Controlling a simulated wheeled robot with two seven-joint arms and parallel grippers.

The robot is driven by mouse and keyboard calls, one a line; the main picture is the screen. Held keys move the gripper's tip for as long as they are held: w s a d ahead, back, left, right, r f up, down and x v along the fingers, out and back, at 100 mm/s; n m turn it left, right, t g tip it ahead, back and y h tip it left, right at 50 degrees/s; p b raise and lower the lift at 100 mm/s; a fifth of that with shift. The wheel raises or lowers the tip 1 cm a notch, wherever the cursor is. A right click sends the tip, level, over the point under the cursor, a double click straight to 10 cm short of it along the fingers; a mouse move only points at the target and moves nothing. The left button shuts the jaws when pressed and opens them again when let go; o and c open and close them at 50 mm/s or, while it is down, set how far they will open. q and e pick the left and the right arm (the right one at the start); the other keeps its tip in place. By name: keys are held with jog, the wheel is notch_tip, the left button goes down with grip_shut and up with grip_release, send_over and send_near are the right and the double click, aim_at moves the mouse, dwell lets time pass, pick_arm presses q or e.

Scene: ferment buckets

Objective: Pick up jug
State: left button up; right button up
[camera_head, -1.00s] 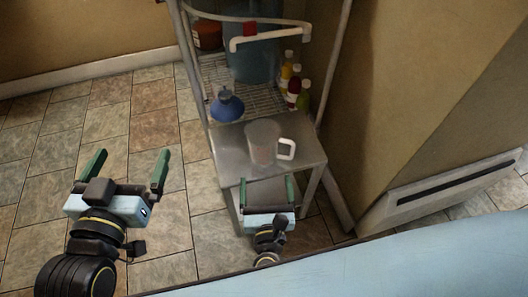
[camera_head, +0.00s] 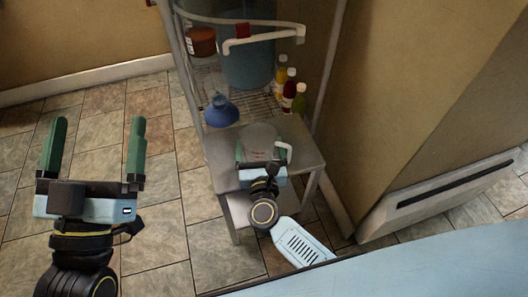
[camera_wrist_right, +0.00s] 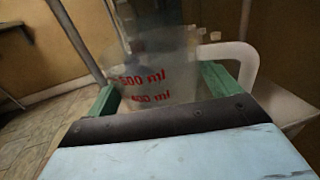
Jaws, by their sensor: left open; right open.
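The jug (camera_head: 262,137) is clear with a white handle (camera_head: 284,150) at its right. It stands on the metal stool-like table (camera_head: 224,174) in front of the shelf. My right gripper (camera_head: 262,160) is open with its green fingers at the near side of the jug. In the right wrist view, the jug (camera_wrist_right: 165,65) with red markings stands between the open fingers, and the white handle (camera_wrist_right: 245,60) is beyond the right finger. Whether the fingers touch the jug cannot be told. My left gripper (camera_head: 97,135) is open and empty above the tiled floor.
Behind the jug, a blue funnel-like item (camera_head: 221,111), several bottles (camera_head: 291,90), a large blue bucket (camera_head: 248,65) and a brown container (camera_head: 201,42) stand on the rack. Rack posts rise beside the small table. A wall (camera_head: 395,110) is close on the right. Open floor lies left.

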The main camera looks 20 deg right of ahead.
jog(key=shift+c, duration=0.5)
jog(key=c, duration=0.7)
jog(key=shift+o, duration=0.2)
jog(key=shift+r, duration=0.1)
